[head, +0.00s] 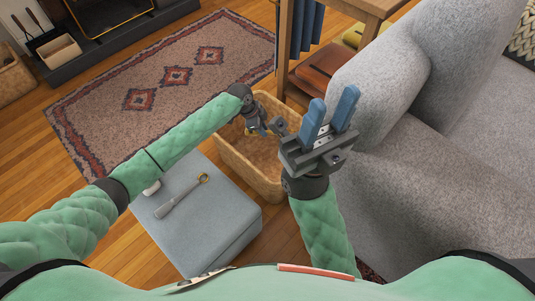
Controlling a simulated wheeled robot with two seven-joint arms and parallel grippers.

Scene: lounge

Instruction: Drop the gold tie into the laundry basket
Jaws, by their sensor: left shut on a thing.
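The wicker laundry basket (232,158) stands on the floor between the grey ottoman and the sofa, its open top facing up. My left gripper (258,129) is over the basket's opening, pointing down and shut. A small patch of gold tie (249,132) shows at its fingertips; the rest is hidden by the gripper. I cannot tell whether the tie touches the basket. My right gripper (330,117) is right of the basket, in front of the sofa, with its blue fingers apart and nothing between them.
The grey sofa (425,185) fills the right. A wooden table (355,8) stands behind the basket. A patterned rug (110,85) lies at the back left.

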